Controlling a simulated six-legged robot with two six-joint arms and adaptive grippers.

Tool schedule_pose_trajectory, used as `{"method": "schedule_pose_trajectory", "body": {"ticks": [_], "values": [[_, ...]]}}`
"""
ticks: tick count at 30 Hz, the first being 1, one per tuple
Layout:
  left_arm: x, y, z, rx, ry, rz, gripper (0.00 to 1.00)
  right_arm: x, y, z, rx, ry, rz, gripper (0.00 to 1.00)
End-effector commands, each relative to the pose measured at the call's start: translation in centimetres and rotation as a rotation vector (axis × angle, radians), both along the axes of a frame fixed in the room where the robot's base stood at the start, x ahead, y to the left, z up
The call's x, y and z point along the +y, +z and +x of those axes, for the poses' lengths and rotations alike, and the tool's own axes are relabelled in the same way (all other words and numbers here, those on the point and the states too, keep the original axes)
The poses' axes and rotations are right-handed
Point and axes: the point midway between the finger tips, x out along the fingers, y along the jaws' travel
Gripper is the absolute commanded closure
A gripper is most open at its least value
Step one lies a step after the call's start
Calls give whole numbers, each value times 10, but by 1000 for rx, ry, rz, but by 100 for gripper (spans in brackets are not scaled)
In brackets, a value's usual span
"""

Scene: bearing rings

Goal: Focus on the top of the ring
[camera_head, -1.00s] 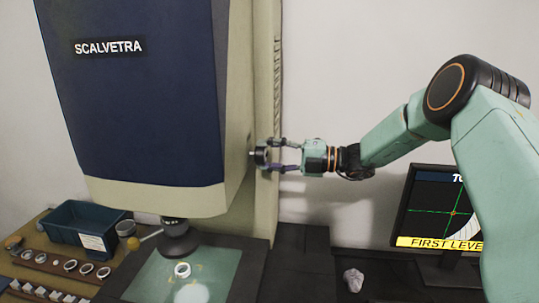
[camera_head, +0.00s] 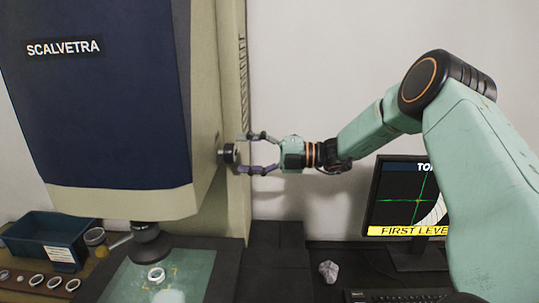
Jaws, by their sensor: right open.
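A bearing ring (camera_head: 156,275) lies on the glass stage (camera_head: 193,271) below the dark lens (camera_head: 151,245) of the measuring machine (camera_head: 105,120). A dark focus knob (camera_head: 228,153) sticks out of the machine's right side. My right gripper (camera_head: 243,153) is open, with its two fingers pointing left at the knob. The fingertips are close to the knob, one above and one below its level; I cannot tell whether they touch it. The monitor (camera_head: 405,200) at the right shows a green crosshair, part of a pale arc and a yellow "FIRST LEVE…" banner. My left gripper is not in view.
A blue bin (camera_head: 40,240) with a white label stands at the left, beside a small jar (camera_head: 96,240). Several rings (camera_head: 38,280) lie in a wooden holder at the lower left. A crumpled grey lump (camera_head: 328,271) and a keyboard (camera_head: 395,296) lie on the dark table.

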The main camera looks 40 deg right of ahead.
Motion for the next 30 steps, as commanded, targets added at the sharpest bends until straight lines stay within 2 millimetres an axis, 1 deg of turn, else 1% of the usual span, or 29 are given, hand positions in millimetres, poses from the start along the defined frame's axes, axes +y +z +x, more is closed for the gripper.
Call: {"method": "schedule_pose_trajectory", "body": {"ticks": [1,6,9,13,19,30], "values": [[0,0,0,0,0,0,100,-10,0,-7,-1,-5,5,31],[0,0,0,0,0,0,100,-38,1,-27,-3,-5,4,31],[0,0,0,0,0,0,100,-52,0,-39,-2,-4,4,31],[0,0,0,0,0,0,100,-66,0,-50,0,-2,2,31],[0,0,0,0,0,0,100,-75,-1,-58,3,1,1,31],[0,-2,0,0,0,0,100,-76,-2,-58,1,2,-1,31]]}}
